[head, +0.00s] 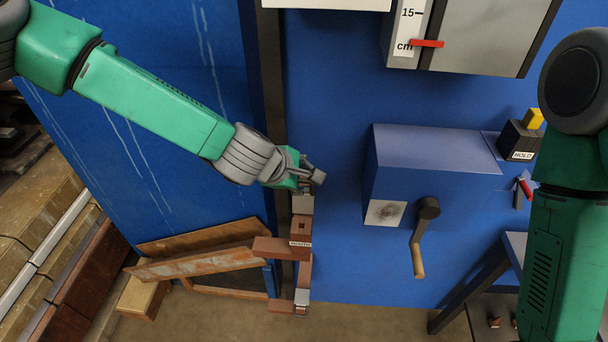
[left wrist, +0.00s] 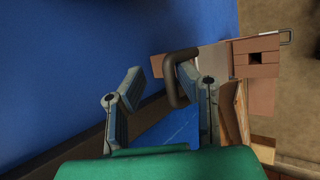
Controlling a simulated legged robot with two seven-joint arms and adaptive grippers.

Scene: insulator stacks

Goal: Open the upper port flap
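My left gripper (head: 304,177) is at the top of a brown port block (head: 301,228) with a small label, mounted on a dark vertical post. In the left wrist view its two fingers (left wrist: 163,98) are spread wide apart. A dark curved handle (left wrist: 172,82) stands between them, close to the right finger; I cannot tell whether they touch. A pale grey plate (head: 302,204), which may be the upper flap, lies between the gripper and the brown block. The block also shows in the left wrist view (left wrist: 255,70), with a dark square hole. My right gripper is out of view.
A blue box with a crank (head: 418,258) sits on the blue wall to the right, near a black HOLD block (head: 519,140). A grey cabinet (head: 480,40) hangs above. Rusty planks (head: 200,262) lean at lower left. The wall between the post and the blue box is clear.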

